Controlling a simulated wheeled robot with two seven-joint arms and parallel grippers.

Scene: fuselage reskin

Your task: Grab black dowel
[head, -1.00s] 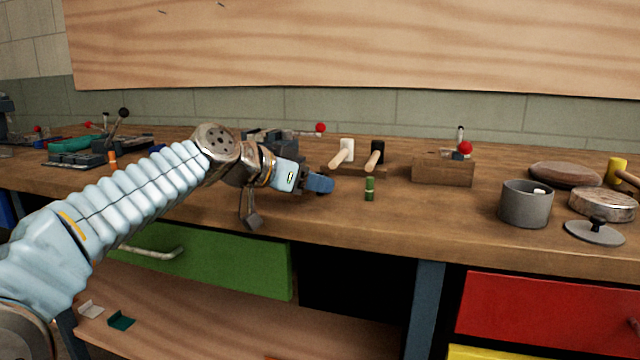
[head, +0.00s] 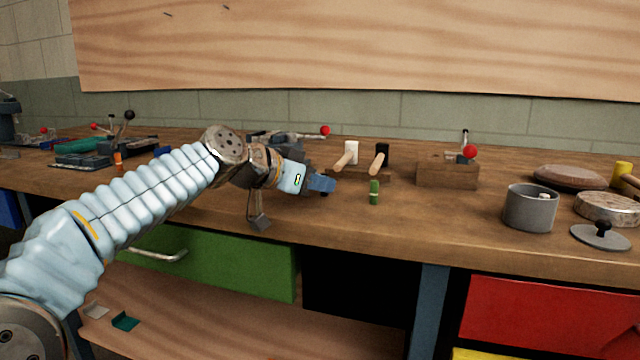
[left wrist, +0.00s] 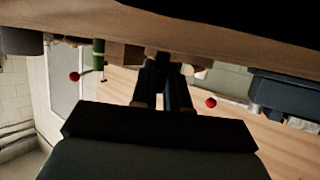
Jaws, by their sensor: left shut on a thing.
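My left gripper (head: 323,185) is low over the wooden bench, left of a small green dowel (head: 374,192). Its blue fingers are shut on a small dark piece, which looks like the black dowel (head: 324,194); only a little of it shows below the fingertips. In the left wrist view the two dark fingers (left wrist: 165,82) are close together, with a dark shape between their tips. The green dowel also shows in that view (left wrist: 98,54), standing apart from the fingers. My right gripper is not in view.
Two mallets, one white-headed (head: 351,151) and one black-headed (head: 380,158), lie behind the gripper. A wooden block (head: 447,174) stands right of them. A grey pot (head: 530,208) and its lid (head: 600,237) are further right. The bench between the green dowel and pot is clear.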

